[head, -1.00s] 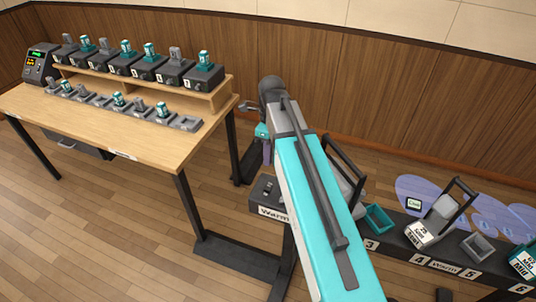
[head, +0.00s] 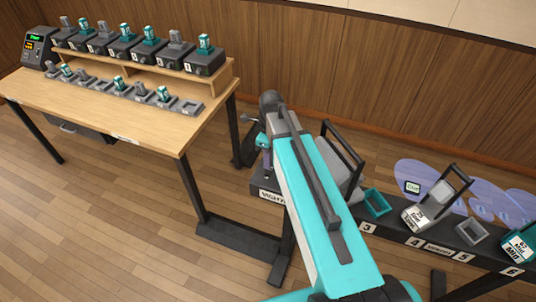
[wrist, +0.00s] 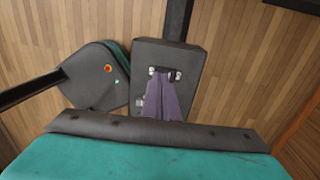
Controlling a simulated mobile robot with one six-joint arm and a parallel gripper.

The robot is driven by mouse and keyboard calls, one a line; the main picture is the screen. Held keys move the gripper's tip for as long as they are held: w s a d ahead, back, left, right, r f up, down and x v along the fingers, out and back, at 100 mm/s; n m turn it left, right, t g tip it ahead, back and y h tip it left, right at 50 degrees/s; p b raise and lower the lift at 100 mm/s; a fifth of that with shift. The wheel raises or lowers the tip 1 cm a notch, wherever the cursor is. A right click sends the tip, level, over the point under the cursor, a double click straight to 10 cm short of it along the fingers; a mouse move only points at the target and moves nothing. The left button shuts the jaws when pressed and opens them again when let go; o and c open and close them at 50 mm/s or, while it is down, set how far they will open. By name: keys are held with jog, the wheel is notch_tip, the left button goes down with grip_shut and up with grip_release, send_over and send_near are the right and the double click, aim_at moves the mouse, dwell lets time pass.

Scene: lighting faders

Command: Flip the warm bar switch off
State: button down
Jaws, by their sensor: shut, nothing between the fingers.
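The warm bar is the long dark bar (head: 455,238) at the right in the head view. Its left end is a dark box with a white label (head: 272,195), partly behind my arm. The box (wrist: 190,50) shows from above in the wrist view, with a small dark switch fitting (wrist: 164,72) with pale ends on its top. My gripper (wrist: 165,82) has purple fingers that are shut and empty, with the tips over or at this fitting. The fingers cover part of it, so I cannot tell contact or the switch's position. In the head view my gripper (head: 265,170) points down at the box.
A wooden table (head: 100,110) with a shelf of several dark units stands at the left. Teal and grey holders and a tilted frame (head: 440,200) sit along the bar. A dark rounded part with an orange button (wrist: 108,68) lies beside the box in the wrist view.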

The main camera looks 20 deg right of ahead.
aim_at(269, 171)
jog(key=shift+s+a+f+p, duration=0.15)
jog(key=shift+f+p, duration=0.15)
jog(key=shift+f, duration=0.9)
